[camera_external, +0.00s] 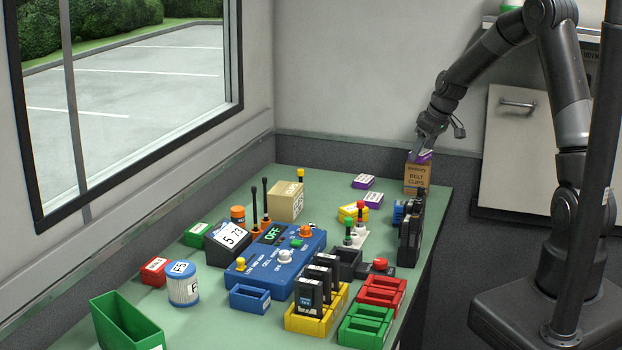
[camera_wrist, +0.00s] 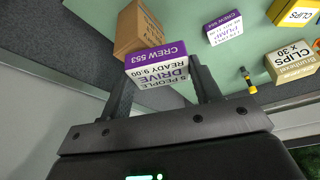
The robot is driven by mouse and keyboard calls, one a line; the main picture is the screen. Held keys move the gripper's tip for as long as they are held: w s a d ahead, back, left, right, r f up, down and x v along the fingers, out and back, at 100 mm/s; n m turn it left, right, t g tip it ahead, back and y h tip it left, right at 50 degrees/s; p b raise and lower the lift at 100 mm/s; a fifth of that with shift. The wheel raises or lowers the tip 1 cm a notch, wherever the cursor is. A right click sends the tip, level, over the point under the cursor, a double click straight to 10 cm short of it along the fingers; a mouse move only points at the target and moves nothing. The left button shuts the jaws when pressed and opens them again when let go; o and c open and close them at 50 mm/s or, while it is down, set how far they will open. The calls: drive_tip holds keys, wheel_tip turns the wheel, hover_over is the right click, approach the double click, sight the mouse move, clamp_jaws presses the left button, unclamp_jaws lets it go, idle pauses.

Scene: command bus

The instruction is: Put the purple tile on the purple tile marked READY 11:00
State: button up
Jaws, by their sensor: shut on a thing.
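My gripper (camera_external: 424,150) is shut on a purple tile (camera_external: 420,158) at the back right of the table. In the wrist view this tile (camera_wrist: 158,65) has a white label with CREW 553, DRIVE and READY 9:00. It is at the top of a cardboard box (camera_external: 417,179); I cannot tell whether they touch. Two other purple tiles with white labels lie on the table to the left, a farther one (camera_external: 363,181) and a nearer one (camera_external: 373,199). One purple tile (camera_wrist: 223,27) shows in the wrist view, its small print unclear. I cannot read READY 11:00 on any tile.
A yellow block (camera_external: 353,211) lies near the two tiles. A tan box (camera_external: 285,201) stands left of them, and a blue control box (camera_external: 275,262) is nearer. Black radios (camera_external: 411,232) stand by the right edge. Green table (camera_external: 325,190) is bare around the farther tile.

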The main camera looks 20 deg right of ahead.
drive_tip(key=shift+s+d+n+g, duration=0.1)
drive_tip(key=shift+s+n+g, duration=0.2)
drive_tip(key=shift+s+n, duration=0.5)
drive_tip(key=n, duration=0.1)
drive_tip(key=n+y, duration=0.1)
drive_tip(key=shift+a+r+n+g, duration=0.1)
drive_tip(key=shift+a+n+g, duration=0.2)
drive_tip(key=shift+n+g, duration=0.1)
drive_tip(key=n, duration=0.1)
drive_tip(key=a+n, duration=0.1)
drive_tip(key=n, duration=0.1)
drive_tip(key=shift+r+g+y, duration=0.3)
drive_tip(key=shift+g+y, duration=0.1)
drive_tip(key=n+g, duration=0.1)
drive_tip(key=n, duration=0.1)
drive_tip(key=a+r+n, duration=0.1)
drive_tip(key=n, duration=0.2)
drive_tip(key=shift+s+a+r+g+y, duration=0.1)
drive_tip(key=shift+r+g+y, duration=0.05)
drive_tip(key=shift+g+y, duration=0.2)
hover_over(372, 197)
drive_tip(key=d, duration=0.2)
drive_tip(key=f, duration=0.7)
drive_tip(key=shift+s+a, duration=0.15)
drive_tip(key=shift+a, duration=0.1)
drive_tip(key=shift+f, duration=1.95)
drive_tip(key=shift+f, duration=0.1)
